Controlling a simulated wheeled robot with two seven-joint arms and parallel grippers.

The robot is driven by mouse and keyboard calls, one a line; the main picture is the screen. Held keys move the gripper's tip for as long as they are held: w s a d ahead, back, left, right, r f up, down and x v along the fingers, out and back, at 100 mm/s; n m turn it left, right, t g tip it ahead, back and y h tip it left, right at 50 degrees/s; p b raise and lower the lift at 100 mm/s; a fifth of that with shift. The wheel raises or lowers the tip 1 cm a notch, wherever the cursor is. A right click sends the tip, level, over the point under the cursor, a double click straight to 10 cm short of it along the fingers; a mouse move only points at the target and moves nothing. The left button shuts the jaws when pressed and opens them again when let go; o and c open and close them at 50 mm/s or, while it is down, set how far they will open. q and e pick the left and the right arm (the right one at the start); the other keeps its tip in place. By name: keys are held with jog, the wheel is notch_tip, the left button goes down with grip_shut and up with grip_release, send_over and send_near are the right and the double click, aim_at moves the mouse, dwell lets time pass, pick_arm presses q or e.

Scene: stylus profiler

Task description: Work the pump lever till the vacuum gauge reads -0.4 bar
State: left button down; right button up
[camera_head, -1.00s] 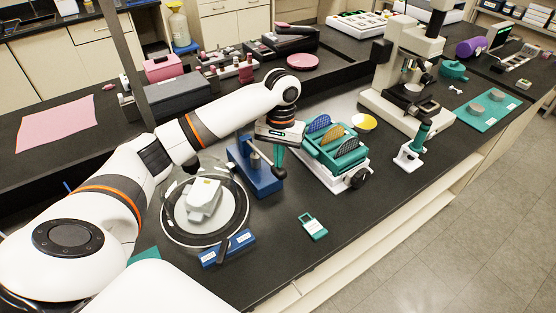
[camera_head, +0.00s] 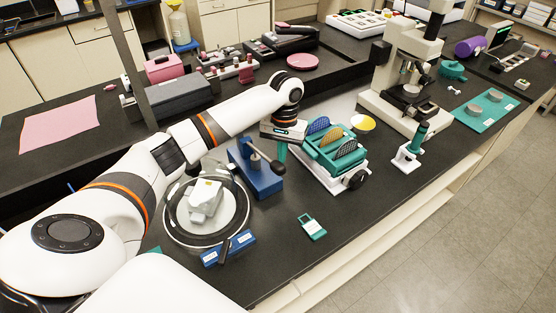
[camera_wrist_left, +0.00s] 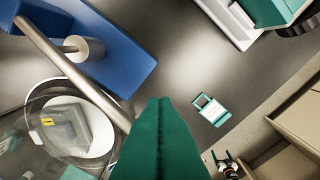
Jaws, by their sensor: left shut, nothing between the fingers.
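The pump is a blue block (camera_head: 256,178) in the middle of the bench, with a grey metal lever (camera_head: 262,158) ending in a dark knob. In the left wrist view the lever rod (camera_wrist_left: 70,68) runs diagonally past the blue block (camera_wrist_left: 120,55) toward my fingers. My left gripper (camera_head: 281,153) is just above and beside the lever's knob end. Its green fingers (camera_wrist_left: 162,103) are shut with nothing between them; whether they touch the lever is unclear. I cannot pick out a readable vacuum gauge.
A clear chamber on a round dark base (camera_head: 172,228) holds a grey-white device (camera_head: 205,200). A blue labelled block (camera_head: 228,248) is in front. A teal handheld item (camera_head: 313,227) lies near the bench edge. A teal rack of discs (camera_head: 338,150) and a microscope-like instrument (camera_head: 400,75) stand right.

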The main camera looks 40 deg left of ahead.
pick_arm(q)
notch_tip(320, 180, up, 12)
jog(key=w+b, duration=0.1)
jog(key=shift+a, duration=0.2)
dwell(0.3)
jog(key=shift+w+f, duration=0.1)
dwell(0.7)
